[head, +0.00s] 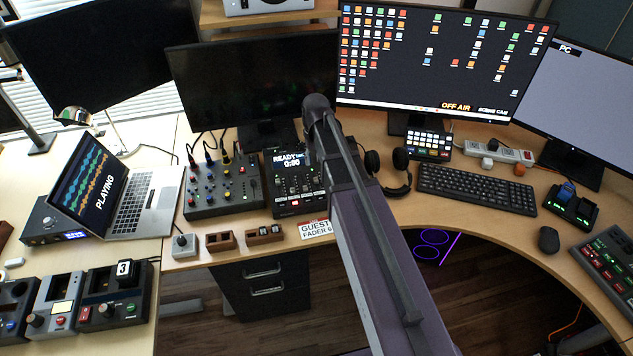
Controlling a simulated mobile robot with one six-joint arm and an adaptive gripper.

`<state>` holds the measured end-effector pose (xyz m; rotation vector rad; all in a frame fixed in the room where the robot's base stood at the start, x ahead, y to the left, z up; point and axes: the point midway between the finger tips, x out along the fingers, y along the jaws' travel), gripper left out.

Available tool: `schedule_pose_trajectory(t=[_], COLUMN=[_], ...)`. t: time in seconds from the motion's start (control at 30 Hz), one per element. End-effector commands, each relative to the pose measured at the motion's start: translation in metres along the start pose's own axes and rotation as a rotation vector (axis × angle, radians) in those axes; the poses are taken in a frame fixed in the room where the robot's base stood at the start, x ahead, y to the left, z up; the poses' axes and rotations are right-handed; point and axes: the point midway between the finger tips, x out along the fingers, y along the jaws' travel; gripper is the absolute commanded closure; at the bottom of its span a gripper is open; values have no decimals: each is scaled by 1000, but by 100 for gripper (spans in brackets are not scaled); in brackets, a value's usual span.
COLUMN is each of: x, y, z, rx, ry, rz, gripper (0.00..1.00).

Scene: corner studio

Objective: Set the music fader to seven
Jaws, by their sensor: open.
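No fader label saying music is readable, so I cannot tell which fader is the music one. A dark mixer (222,187) with coloured knobs and plugged cables stands left of centre on the desk. To its right is a dark recorder (296,183) whose screen reads READY 0:00. A control console (610,257) with lit keys is at the right edge. A card (315,229) in front of the recorder reads GUEST FADER 6. Fader positions are too small to read. My arm crosses the centre and partly covers the recorder's right side; my gripper does not show.
A laptop (145,203) reading PLAYING stands left. Small boxes (221,241), a joystick-like box (184,244) and devices with a 3 tag (122,296) line the front. Monitors (440,60) close off the back.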

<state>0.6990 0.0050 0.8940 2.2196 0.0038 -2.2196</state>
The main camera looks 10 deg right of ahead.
Motion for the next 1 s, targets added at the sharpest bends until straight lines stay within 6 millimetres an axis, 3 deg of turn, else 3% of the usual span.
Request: schedule_pose_trajectory(t=[1.0], x=[78], y=[2], z=[0], rx=[2], ry=[0], rz=[0], gripper=[44])
